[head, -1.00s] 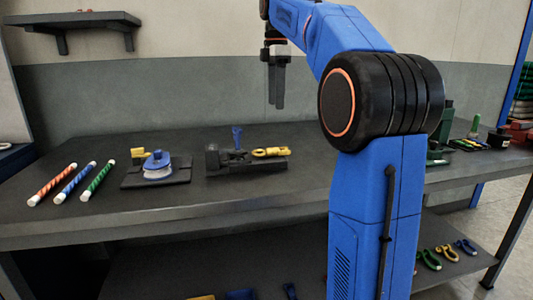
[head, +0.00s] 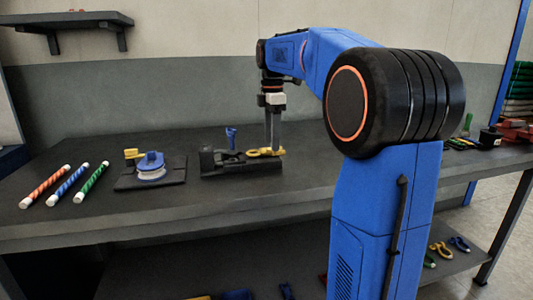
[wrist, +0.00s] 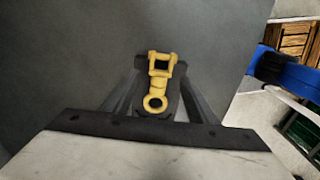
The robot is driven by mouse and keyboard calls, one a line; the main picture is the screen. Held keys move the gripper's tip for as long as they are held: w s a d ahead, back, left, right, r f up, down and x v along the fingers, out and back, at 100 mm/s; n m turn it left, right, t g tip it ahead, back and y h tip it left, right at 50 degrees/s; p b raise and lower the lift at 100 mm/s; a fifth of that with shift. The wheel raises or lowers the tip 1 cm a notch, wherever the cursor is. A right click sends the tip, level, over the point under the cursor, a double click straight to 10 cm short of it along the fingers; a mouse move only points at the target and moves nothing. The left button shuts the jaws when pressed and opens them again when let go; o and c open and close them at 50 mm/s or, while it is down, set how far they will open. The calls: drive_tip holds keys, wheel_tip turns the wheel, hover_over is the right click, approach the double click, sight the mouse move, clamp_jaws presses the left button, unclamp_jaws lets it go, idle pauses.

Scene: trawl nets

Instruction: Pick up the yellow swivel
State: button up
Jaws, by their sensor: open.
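The yellow swivel (head: 266,153) lies on the right part of a dark vise-like fixture on the workbench. In the wrist view the swivel (wrist: 157,82) has a round ring at its near end and a squared fork at its far end. My gripper (head: 274,148) points down at the swivel, with its fingertips at about the swivel's height. In the wrist view its two fingers stand on either side of the swivel, open, with gaps showing. The head view does not show whether a finger touches it.
The dark fixture (head: 240,168) has a blue handle (head: 231,137) standing up. To its left is a dark plate (head: 150,182) with a blue and yellow device. Striped rods (head: 68,184) lie further left. The bench front (head: 200,210) is clear.

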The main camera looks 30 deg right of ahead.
drive_tip(key=shift+f, duration=1.3)
drive_tip(key=shift+c, duration=0.4)
clamp_jaws()
drive_tip(key=shift+r, duration=0.1)
